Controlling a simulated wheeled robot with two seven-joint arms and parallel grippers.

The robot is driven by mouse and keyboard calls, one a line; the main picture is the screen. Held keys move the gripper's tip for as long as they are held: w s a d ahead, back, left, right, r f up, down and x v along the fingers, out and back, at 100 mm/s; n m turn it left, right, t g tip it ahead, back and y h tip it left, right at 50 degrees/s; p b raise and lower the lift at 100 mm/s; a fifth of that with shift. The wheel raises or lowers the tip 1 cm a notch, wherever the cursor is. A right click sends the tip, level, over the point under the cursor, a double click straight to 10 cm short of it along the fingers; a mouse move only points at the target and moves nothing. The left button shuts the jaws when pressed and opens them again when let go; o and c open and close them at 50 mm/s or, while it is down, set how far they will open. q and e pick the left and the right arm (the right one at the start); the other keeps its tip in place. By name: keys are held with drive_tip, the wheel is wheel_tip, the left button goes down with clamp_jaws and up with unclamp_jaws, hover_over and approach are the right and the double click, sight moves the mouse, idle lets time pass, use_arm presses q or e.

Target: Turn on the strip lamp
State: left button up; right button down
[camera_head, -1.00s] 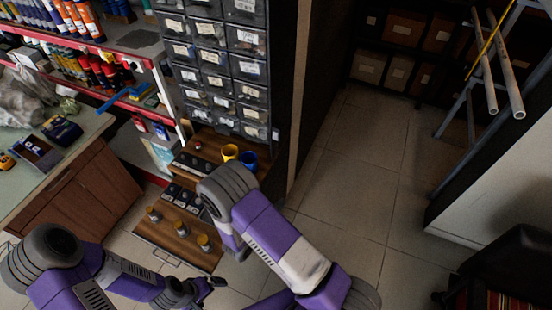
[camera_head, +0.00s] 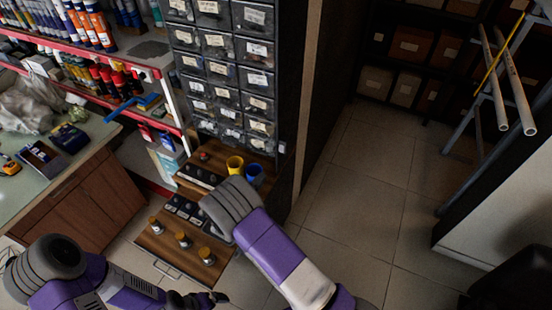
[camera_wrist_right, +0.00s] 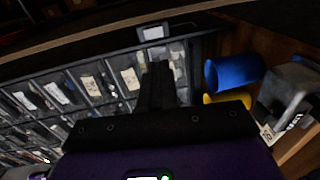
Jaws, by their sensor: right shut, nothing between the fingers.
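I cannot make out the strip lamp itself in either view. A small pale box that looks like a switch (camera_head: 282,147) sits at the right edge of the drawer cabinet. In the right wrist view, the switch-like box (camera_wrist_right: 153,32) shows past my fingertips, with a visible gap. My right gripper (camera_wrist_right: 159,72) is shut and empty, in front of the labelled drawers. In the head view its fingers are hidden by my right arm. My left arm comes in low at left; its dark gripper (camera_head: 205,298) is low in the picture and its jaws are unclear.
The drawer cabinet (camera_head: 222,42) stands above a wooden shelf with a yellow cup (camera_head: 235,165) and a blue cup (camera_head: 254,171). A workbench (camera_head: 90,150) is at left. The floor at right is clear.

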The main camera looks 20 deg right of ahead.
drive_tip(key=b+x, duration=0.1)
drive_tip(key=x, duration=1.3)
drive_tip(key=shift+b, duration=0.3)
drive_tip(key=shift+w+d+b, duration=0.1)
drive_tip(key=shift+d+b, duration=0.05)
drive_tip(key=shift+b, duration=0.45)
approach(281, 152)
drive_tip(key=s+a+f, duration=0.3)
drive_tip(key=s+a, duration=0.1)
drive_tip(key=a, duration=0.1)
drive_tip(key=shift+s+a+r, duration=0.1)
drive_tip(key=shift+s+r, duration=0.1)
drive_tip(key=shift+s, duration=0.05)
